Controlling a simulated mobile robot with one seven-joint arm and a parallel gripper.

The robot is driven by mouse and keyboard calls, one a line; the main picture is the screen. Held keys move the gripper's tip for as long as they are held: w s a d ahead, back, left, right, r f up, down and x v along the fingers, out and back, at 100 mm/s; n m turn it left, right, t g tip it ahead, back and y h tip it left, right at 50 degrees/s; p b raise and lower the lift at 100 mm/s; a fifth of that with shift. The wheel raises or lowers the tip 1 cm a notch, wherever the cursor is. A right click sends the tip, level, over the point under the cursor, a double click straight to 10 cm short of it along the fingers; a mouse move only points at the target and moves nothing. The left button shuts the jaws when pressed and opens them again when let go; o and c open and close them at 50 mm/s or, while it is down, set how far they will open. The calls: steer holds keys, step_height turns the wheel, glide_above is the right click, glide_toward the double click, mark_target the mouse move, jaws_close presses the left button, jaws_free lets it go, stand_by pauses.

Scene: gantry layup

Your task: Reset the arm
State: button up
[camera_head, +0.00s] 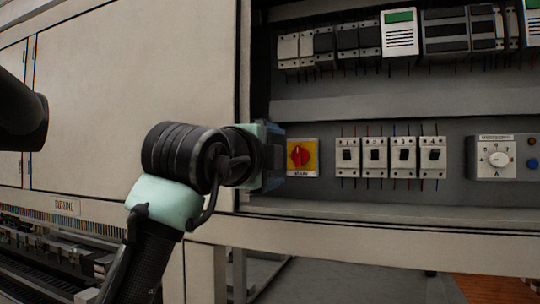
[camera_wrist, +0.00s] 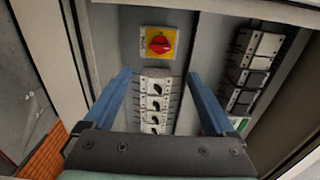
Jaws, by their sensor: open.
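My gripper (camera_wrist: 158,85) is open and empty in the wrist view, its two blue fingers spread wide. It faces into an open electrical cabinet. Between and beyond the fingertips is a red rotary switch on a yellow plate (camera_wrist: 158,43), with a row of white breakers (camera_wrist: 154,104) below it in that view.
The breakers (camera_head: 390,156) and a grey selector-knob box (camera_head: 498,158) sit right of the switch. An upper row of modules (camera_head: 400,36) runs above. The cabinet's lower edge (camera_head: 400,228) and left frame (camera_head: 243,80) bound the opening. A large closed panel (camera_head: 130,70) is at left.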

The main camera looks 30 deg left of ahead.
steer(key=shift+w, duration=0.2)
steer(key=shift+s, duration=0.15)
steer(key=s+d+f+n+t+h+b, duration=0.1)
steer(key=d+f+n+t+h+b, duration=0.15)
steer(key=d, duration=0.75)
steer(key=s+d+f+n+t+h+b, duration=0.1)
steer(key=d+f+n+t+h+b, duration=0.2)
steer(key=d, duration=0.7)
steer(key=s+d+f+n+t+b, duration=0.2)
steer(key=s+d+f+n+b, duration=0.1)
steer(key=s, duration=0.4)
steer(key=s+d+f+n+t+y+b, duration=0.1)
steer(key=s+d+f+n+t+b, duration=0.1)
steer(key=s+d+n, duration=0.4)
steer(key=s+f+n, duration=0.1)
steer(key=s, duration=0.1)
steer(key=shift+s+f+b, duration=0.15)
steer(key=shift+s+b, duration=0.15)
steer(key=shift+b, duration=0.1)
steer(key=shift+d+y, duration=0.1)
steer(key=shift+y, duration=0.15)
steer(key=shift+c, duration=0.3)
